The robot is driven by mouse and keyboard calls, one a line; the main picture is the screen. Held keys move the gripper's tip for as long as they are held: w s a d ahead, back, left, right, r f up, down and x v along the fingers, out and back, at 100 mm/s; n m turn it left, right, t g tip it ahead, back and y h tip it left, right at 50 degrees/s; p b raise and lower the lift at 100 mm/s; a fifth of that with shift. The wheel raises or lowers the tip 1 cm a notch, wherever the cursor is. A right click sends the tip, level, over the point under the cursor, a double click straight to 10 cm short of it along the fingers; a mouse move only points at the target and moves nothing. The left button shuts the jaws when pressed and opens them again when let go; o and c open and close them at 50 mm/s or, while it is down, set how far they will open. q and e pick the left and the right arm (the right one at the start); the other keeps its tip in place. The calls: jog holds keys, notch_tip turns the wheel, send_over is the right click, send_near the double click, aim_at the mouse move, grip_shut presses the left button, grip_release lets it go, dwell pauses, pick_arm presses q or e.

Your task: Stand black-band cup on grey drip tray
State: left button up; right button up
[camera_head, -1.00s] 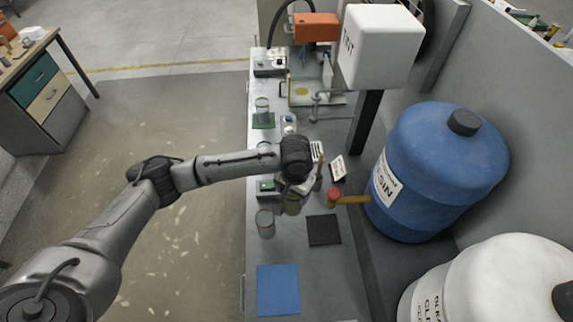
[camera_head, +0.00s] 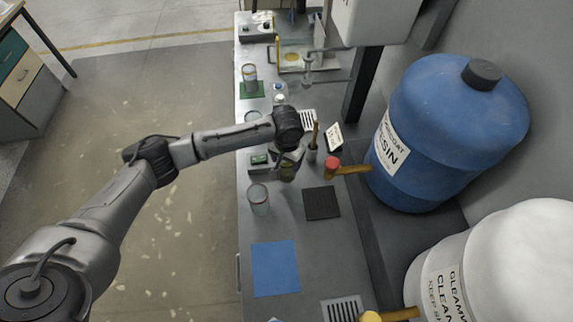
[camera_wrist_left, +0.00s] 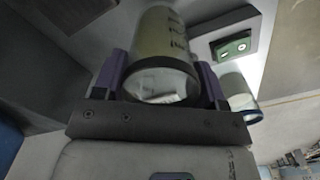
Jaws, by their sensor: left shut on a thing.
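My left gripper (camera_head: 287,160) is shut on a see-through cup (camera_head: 287,173) over the bench. In the left wrist view the cup (camera_wrist_left: 160,50) sits between the purple fingers of the gripper (camera_wrist_left: 160,80), with a black band around its near end. In the head view the wrist partly hides the cup, and I cannot tell whether it touches the bench. A grey slotted plate (camera_head: 343,309), which looks like a drip tray, lies at the bottom edge of the head view, partly cut off. My right gripper is not in view.
A clear cup (camera_head: 258,198) stands left of a black mat (camera_head: 321,203). A blue mat (camera_head: 275,268) lies bare in front.

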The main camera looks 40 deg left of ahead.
pick_arm(q)
jog(key=shift+f, duration=1.65)
jog(key=shift+f, duration=0.1)
jog(key=o, duration=1.1)
